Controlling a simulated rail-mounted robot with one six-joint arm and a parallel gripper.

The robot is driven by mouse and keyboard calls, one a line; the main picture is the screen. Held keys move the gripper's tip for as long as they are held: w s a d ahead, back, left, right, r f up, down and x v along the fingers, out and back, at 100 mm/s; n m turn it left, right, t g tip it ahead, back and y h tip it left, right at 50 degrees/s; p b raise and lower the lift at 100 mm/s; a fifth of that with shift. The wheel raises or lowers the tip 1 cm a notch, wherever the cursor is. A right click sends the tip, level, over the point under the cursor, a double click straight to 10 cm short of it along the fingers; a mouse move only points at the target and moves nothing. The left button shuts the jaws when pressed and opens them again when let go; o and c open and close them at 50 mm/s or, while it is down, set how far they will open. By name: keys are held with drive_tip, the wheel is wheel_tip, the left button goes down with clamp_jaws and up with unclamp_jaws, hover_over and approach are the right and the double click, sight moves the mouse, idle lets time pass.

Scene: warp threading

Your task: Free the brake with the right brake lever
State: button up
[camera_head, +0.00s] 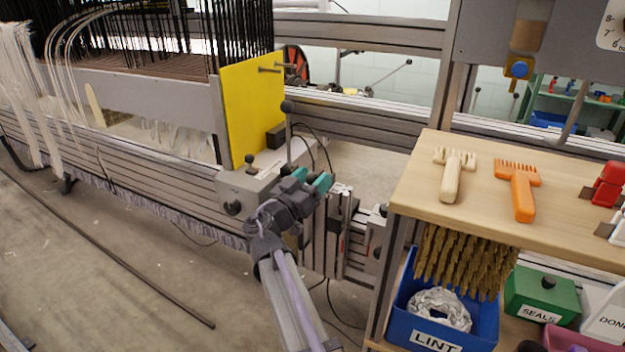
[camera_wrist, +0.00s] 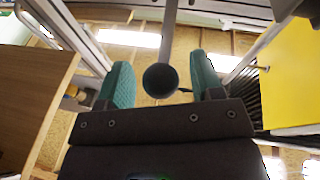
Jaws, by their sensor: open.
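A lever with a black ball knob (camera_head: 287,106) on a thin upright rod stands beside the yellow panel, above the grey housing at the loom's end. I take it for the right brake lever. My gripper (camera_head: 312,181), with teal fingers, is below and slightly right of that knob in the head view. In the wrist view, my gripper (camera_wrist: 162,85) is open. A dark round knob (camera_wrist: 160,80) on a grey rod appears between its fingers, with gaps on both sides. I cannot tell how far the knob is from the fingers. The lever's foot is hidden in the head view.
The yellow panel (camera_head: 248,105) stands left of the lever. A smaller black knob (camera_head: 251,159) sits on the grey housing. A wooden shelf (camera_head: 415,195) with a cream comb (camera_head: 452,180) and an orange comb (camera_head: 522,190) is at the right, above a blue LINT bin (camera_head: 470,335).

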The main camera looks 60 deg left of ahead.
drive_tip(key=b+v, duration=0.2)
drive_tip(key=v, duration=0.8)
drive_tip(key=shift+s+d+b, duration=0.15)
drive_tip(key=shift+s+b, duration=0.15)
drive_tip(key=shift+b, duration=0.05)
drive_tip(key=shift+f, duration=0.15)
